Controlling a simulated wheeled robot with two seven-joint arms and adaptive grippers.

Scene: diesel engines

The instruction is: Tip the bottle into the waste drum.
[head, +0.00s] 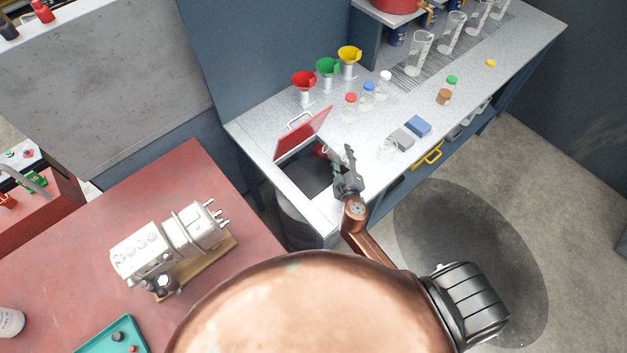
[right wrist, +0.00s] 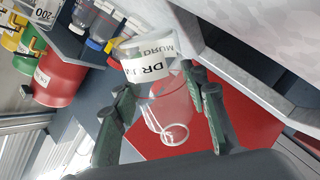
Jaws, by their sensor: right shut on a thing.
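My right gripper (head: 346,172) is at the edge of the square opening in the grey bench. In the right wrist view, its two dark green fingers (right wrist: 160,88) are shut on a clear bottle (right wrist: 168,112) from both sides. White lettering patches reading partly "DRU" show around the bottle's upper part in that view. In the head view the bottle is mostly hidden by the gripper; a small red bit shows beside the fingers. The waste drum (head: 297,226) stands under the opening, dark grey, with its red lid (head: 302,134) raised. My left gripper is out of view.
Red, green and yellow funnels (head: 327,68) and capped bottles (head: 351,99) stand behind on the bench. A blue block (head: 418,125) and grey block (head: 401,139) lie to the right. A red table with an engine (head: 165,245) is at left.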

